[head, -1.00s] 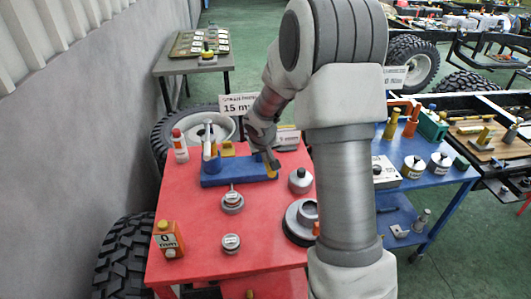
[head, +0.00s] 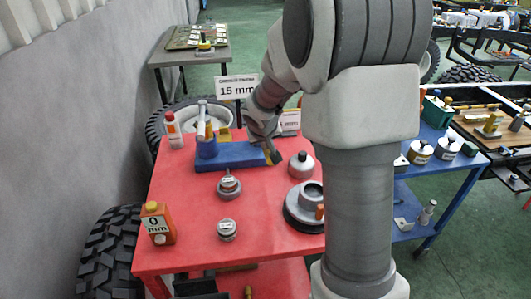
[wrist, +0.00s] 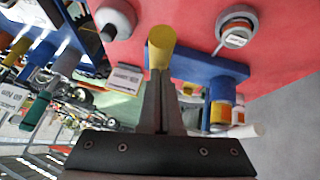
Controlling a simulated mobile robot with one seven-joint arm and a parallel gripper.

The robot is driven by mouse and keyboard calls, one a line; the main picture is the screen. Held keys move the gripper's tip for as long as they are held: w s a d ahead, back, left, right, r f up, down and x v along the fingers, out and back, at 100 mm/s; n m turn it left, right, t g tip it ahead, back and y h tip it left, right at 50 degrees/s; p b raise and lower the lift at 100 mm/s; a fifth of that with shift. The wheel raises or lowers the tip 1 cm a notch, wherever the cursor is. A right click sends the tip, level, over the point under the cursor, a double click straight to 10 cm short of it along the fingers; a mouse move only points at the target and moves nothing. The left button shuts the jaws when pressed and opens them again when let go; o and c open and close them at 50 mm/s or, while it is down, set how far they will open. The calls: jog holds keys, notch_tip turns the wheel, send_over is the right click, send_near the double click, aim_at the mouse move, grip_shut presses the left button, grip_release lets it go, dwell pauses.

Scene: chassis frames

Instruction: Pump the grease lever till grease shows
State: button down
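The grease pump stands on the red table, with a flat blue base (head: 232,155) and an upright blue cylinder (head: 206,148) at its left end. In the wrist view the blue base (wrist: 205,66) and the banded cylinder (wrist: 221,92) lie right of the fingers. A yellow grip (wrist: 161,45) sits at the tips of my gripper (wrist: 163,72). The fingers are close together and look shut on it. In the head view my gripper (head: 272,153) is at the right end of the base, partly hiding the grip. I cannot make out any grease.
A sign reading 15 mm (head: 236,88) stands behind. A blue bench (head: 445,178) is at the right.

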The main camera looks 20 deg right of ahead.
jog(key=shift+t, duration=0.7)
jog(key=shift+s+f+b, duration=0.3)
jog(key=shift+f+b, duration=0.75)
jog(key=shift+b, duration=1.3)
jog(key=shift+s+f+b, duration=0.25)
jog(key=shift+f+b, duration=0.8)
jog(key=shift+b, duration=1.25)
jog(key=shift+s+a+f+b, duration=0.1)
jog(key=shift+s+f+b, duration=0.1)
jog(key=shift+f+b, duration=0.85)
jog(key=shift+s+f+b, duration=0.15)
jog(key=shift+f+b, duration=0.45)
jog(key=shift+b, duration=0.7)
jog(key=shift+s+a+f+b, duration=0.1)
jog(key=shift+s+f+b, duration=0.1)
jog(key=shift+f+b, duration=0.85)
jog(key=shift+d+r, duration=0.1)
notch_tip(320, 180, up, 5)
jog(key=p, duration=0.4)
send_near(266, 157)
jog(key=shift+s+a+f, duration=0.3)
jog(key=shift+s+f, duration=0.05)
jog(key=shift+f, duration=0.25)
jog(key=shift+s+a+f, duration=0.3)
jog(key=shift+s+f, duration=0.1)
jog(key=shift+f, duration=0.25)
